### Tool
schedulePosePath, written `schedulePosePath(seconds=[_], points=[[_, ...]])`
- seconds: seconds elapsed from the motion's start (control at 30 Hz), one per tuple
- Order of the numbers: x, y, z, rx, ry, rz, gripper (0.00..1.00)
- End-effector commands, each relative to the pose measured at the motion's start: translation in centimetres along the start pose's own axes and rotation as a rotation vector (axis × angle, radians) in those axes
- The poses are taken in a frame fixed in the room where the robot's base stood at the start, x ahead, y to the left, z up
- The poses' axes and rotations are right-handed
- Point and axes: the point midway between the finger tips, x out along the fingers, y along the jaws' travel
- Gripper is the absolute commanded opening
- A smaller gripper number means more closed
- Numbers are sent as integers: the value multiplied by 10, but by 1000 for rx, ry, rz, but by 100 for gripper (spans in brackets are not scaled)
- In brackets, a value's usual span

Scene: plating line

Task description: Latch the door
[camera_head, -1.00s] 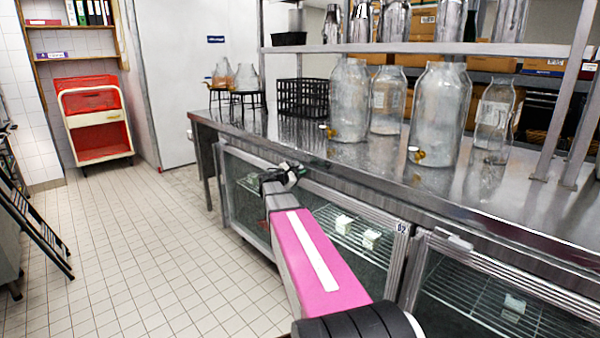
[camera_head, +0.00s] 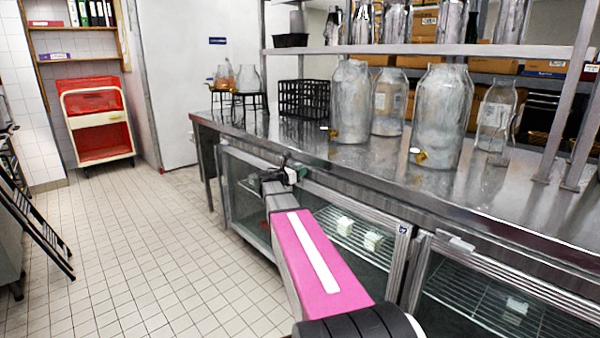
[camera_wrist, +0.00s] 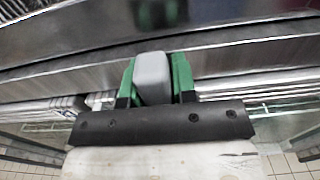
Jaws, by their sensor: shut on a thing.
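Glass-fronted doors stand under the steel counter. One door (camera_head: 381,262), with a small number tag at its upper right corner, is beside my arm and looks closed or nearly so in the head view. My gripper (camera_head: 296,173) is at the top rail of the door front, just below the counter edge. In the wrist view, the two green fingers of my gripper (camera_wrist: 153,82) are shut on a grey latch handle (camera_wrist: 153,72), one on each side. My wrist hides most of this latch in the head view. Whether it is engaged cannot be told.
Another glass door (camera_head: 500,300) on the right has its own grey latch handle (camera_head: 455,242). Large glass jars (camera_head: 441,115) and a black wire crate (camera_head: 303,98) stand on the counter (camera_head: 270,125). The tiled floor (camera_head: 140,255) on the left is clear, with a black step ladder (camera_head: 35,220) at its edge.

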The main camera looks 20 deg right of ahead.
Motion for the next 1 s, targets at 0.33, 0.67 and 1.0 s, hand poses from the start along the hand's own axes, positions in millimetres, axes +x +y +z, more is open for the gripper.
schedulePosePath(seconds=[0.33,0.67,1.0], points=[[0,0,0,-20,1,-1,2],[0,0,0,-19,0,0,49],[-12,0,0,-18,0,1,49]])
